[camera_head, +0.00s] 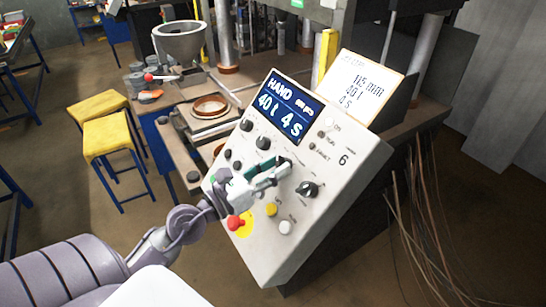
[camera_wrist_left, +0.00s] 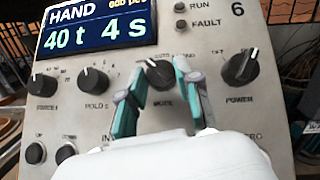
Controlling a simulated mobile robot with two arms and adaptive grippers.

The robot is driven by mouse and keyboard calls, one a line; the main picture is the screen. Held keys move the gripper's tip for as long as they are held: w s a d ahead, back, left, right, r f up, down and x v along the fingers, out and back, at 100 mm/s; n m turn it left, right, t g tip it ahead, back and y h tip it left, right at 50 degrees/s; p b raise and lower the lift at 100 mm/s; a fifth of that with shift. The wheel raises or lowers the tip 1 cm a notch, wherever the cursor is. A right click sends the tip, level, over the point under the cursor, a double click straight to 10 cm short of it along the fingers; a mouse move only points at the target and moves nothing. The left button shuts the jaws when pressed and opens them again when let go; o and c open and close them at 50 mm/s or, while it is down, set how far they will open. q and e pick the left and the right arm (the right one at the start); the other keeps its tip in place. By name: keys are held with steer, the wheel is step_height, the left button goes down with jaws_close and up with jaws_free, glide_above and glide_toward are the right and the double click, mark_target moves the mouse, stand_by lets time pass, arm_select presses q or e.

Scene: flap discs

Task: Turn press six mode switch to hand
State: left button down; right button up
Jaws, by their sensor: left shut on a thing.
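The press control panel (camera_head: 345,185) is a tilted white box marked 6. Its blue display (camera_head: 283,105) reads HAND, 40 t and 4 s; the same text shows in the left wrist view (camera_wrist_left: 98,25). My left gripper (camera_head: 282,168) reaches the panel from the lower left. In the left wrist view its teal-padded fingers (camera_wrist_left: 157,75) are shut on the black mode switch (camera_wrist_left: 160,76), one on each side. The switch's white pointer mark tilts toward the upper left. The word MODE shows partly below it. In the head view the gripper mostly hides the switch.
The power knob (camera_wrist_left: 240,67) is close right of the mode switch, and another knob (camera_wrist_left: 93,81) is to its left. A red emergency button (camera_head: 235,222) sits below my gripper. A paper card (camera_head: 362,88) stands behind the panel. Yellow stools (camera_head: 110,135) stand left.

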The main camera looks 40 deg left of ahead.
arm_select(q)
steer(key=shift+n+y, duration=0.4)
steer(key=c, duration=0.8)
jaws_free()
steer(key=v, duration=1.2)
steer(key=shift+f, duration=0.15)
